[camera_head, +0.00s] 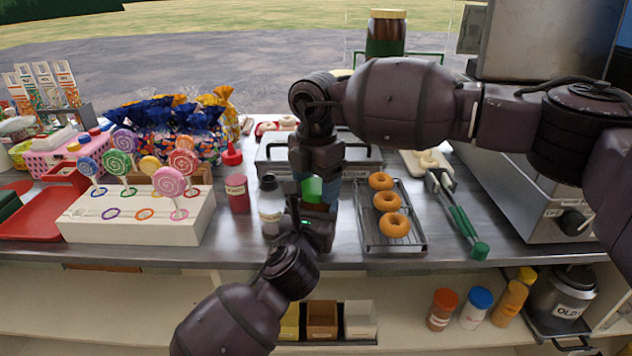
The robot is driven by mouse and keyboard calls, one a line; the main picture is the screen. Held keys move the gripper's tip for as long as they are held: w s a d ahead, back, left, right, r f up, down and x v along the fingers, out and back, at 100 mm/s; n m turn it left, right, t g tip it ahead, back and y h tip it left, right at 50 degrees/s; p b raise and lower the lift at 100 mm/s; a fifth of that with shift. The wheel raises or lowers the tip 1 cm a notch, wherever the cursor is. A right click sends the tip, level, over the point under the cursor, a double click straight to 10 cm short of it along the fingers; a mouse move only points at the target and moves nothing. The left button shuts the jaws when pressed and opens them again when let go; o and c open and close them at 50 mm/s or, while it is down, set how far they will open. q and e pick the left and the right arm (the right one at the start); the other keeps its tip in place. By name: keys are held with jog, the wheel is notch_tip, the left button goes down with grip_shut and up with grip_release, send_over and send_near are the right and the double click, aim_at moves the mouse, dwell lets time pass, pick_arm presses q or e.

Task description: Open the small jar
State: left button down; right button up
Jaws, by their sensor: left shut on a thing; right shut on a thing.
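A small jar (312,189), of which only a green part shows, stands upright between my two grippers above the counter's front part. The rest of it is hidden by the grippers. My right gripper (316,186) points down from above, its fingers on either side of the green part, shut on the jar's upper part. My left gripper (314,212) reaches in from the front, just below the right one, and is shut on the jar's lower part. Its fingertips are mostly hidden. Whether the lid is apart from the jar cannot be seen.
A white-labelled bottle (269,210) and a red sauce bottle (237,190) stand close left of the grippers. A rack with doughnuts (408,240) and green-handled tongs (462,222) lie to the right. A lollipop stand (138,222) is at left. A grey appliance (275,150) sits behind.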

jog(key=n, duration=0.4)
jog(key=shift+n, duration=0.4)
jog(key=n, duration=1.2)
jog(key=shift+r+n, duration=0.1)
jog(key=shift+n, duration=0.2)
jog(key=n, duration=0.9)
jog(key=shift+n, duration=0.4)
jog(key=n, duration=0.8)
jog(key=shift+n, duration=0.4)
